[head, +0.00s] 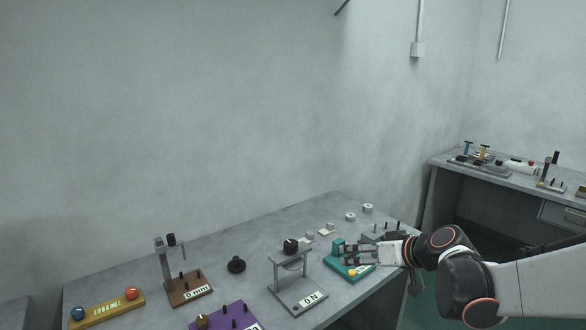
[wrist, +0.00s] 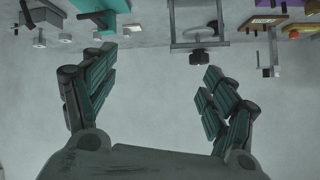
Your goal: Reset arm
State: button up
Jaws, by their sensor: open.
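My gripper (head: 350,254) extends from the right over the right part of the near grey table (head: 235,261) in the head view. Its fingers overlap the teal device (head: 338,246) in the picture; I cannot tell whether they touch it. In the wrist view my gripper (wrist: 158,62) has its two green-padded fingers spread wide with nothing between them. The teal device (wrist: 102,8) is at the top left there, beyond the fingertips.
A metal stand labelled "ON" (head: 297,293), a brown "0 mm" stand (head: 189,290), a purple board (head: 232,315) and a yellow panel (head: 106,309) stand on the table. A second bench (head: 500,180) is at the right.

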jog(key=s+d+m+g+h, duration=0.1)
jog(key=s+h, duration=0.5)
jog(key=s, duration=2.2)
jog(key=shift+d+r+m+g, duration=0.35)
jog(key=shift+m+g, duration=0.35)
jog(key=shift+m, duration=0.5)
